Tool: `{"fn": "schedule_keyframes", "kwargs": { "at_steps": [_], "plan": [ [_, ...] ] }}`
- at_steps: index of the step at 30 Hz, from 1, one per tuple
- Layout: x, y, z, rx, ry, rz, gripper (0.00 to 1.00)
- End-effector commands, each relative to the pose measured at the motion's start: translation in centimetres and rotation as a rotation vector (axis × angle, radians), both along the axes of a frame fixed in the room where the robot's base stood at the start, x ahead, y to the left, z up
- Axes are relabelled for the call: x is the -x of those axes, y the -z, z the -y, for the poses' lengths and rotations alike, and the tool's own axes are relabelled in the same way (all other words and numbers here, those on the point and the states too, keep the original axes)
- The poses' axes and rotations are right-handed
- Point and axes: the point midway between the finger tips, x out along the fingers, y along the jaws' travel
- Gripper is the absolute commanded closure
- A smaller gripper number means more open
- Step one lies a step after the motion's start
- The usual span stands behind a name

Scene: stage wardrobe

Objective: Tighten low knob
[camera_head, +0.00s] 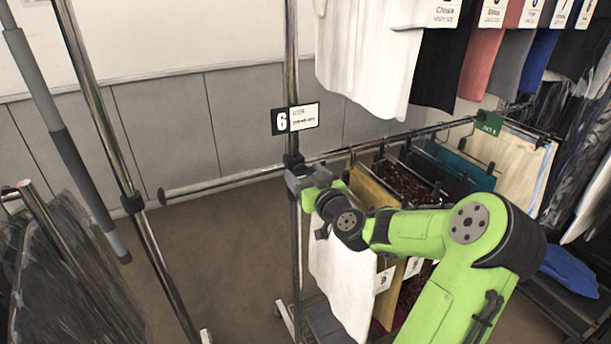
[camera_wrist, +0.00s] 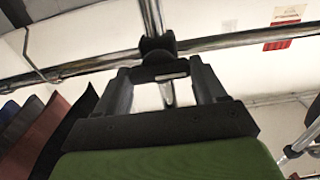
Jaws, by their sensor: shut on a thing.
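The low knob is the dark piece (camera_wrist: 160,70) between my fingers in the wrist view, just below the dark collar (camera_wrist: 157,46) where the chrome post meets the rail. In the head view the same collar (camera_head: 293,160) sits on the post at the low rail's height. My gripper (camera_head: 298,178) is right at this joint, and my wrist hides the knob there. In the wrist view my gripper (camera_wrist: 163,76) has one finger on each side of the knob and is shut on it. The knob's turn position cannot be told.
The low rail (camera_head: 235,178) runs left and right of the post, with hanging clothes (camera_head: 345,275) close below my arm. A number 6 sign (camera_head: 295,119) is on the post just above. More garments (camera_head: 370,60) hang higher right. A slanted pole (camera_head: 65,130) stands left.

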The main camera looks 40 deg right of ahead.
Motion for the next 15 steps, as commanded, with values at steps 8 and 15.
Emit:
{"fn": "schedule_keyframes", "kwargs": {
  "at_steps": [8,15],
  "plan": [
    [-0.01,-0.06,-0.01,-0.084,-0.002,0.026,0.60],
    [-0.01,-0.12,0.04,-0.262,-0.002,0.079,0.60]
  ]
}}
